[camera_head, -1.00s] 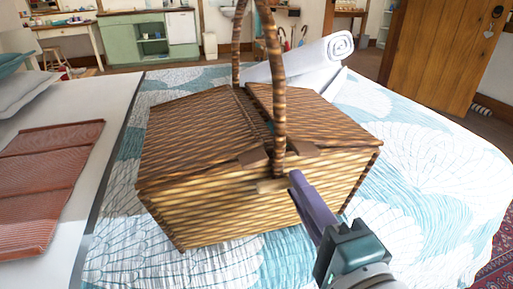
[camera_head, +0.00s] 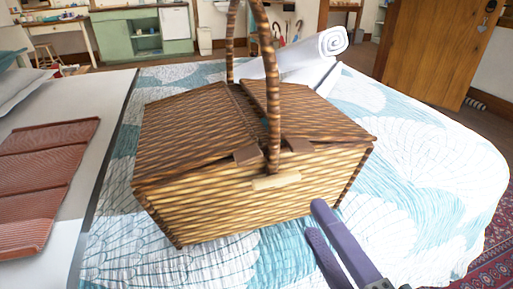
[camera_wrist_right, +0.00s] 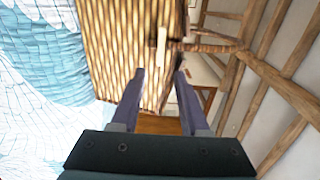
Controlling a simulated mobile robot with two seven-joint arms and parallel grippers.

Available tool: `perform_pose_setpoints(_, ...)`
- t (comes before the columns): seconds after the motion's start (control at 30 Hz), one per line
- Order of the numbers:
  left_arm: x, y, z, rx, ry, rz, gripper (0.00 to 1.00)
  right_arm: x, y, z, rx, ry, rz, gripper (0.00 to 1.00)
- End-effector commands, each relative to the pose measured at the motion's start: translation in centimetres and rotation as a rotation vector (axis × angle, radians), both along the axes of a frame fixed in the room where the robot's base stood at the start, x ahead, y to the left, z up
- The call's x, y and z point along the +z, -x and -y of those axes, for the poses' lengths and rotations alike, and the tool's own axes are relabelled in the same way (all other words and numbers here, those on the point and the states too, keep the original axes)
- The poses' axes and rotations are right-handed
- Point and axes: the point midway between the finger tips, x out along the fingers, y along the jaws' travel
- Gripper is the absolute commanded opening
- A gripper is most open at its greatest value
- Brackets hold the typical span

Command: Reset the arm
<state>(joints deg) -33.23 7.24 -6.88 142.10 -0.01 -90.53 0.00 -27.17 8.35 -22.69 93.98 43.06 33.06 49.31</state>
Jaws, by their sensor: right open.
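My right gripper (camera_head: 318,222) is open and empty at the lower right of the head view. It is in front of the wicker basket (camera_head: 225,210), with its two purple fingers apart. The basket stands on the bed with its handle upright; both lids look closed. In the right wrist view, my right gripper (camera_wrist_right: 160,75) shows its fingers spread, with the basket (camera_wrist_right: 115,40) beyond them and a pale wooden clasp (camera_wrist_right: 161,45) between them. My left gripper is not in view.
The bed's patterned quilt (camera_head: 420,165) lies around the basket. A rolled white towel (camera_head: 333,42) is behind it. A wooden door (camera_head: 435,50) stands at the back right.

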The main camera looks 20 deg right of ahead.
Motion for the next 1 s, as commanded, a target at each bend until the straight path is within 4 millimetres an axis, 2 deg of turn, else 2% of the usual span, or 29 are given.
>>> perform_pose_setpoints(0.1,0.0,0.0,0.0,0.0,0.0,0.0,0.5,-0.1,1.7,0.1,0.0,0.001,-0.002,0.45)
perform_pose_setpoints(0.2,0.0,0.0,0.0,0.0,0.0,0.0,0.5,0.0,2.4,0.1,0.0,0.0,-0.001,0.45)
perform_pose_setpoints(0.7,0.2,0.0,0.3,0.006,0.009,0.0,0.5,0.2,2.6,0.0,0.004,0.004,-0.001,0.45)
perform_pose_setpoints(0.87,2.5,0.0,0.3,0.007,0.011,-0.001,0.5,2.6,1.9,-1.7,0.094,0.087,-0.034,0.45)
perform_pose_setpoints(1.0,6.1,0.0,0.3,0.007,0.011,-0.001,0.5,6.2,1.4,-4.5,0.27,0.287,-0.102,0.45)
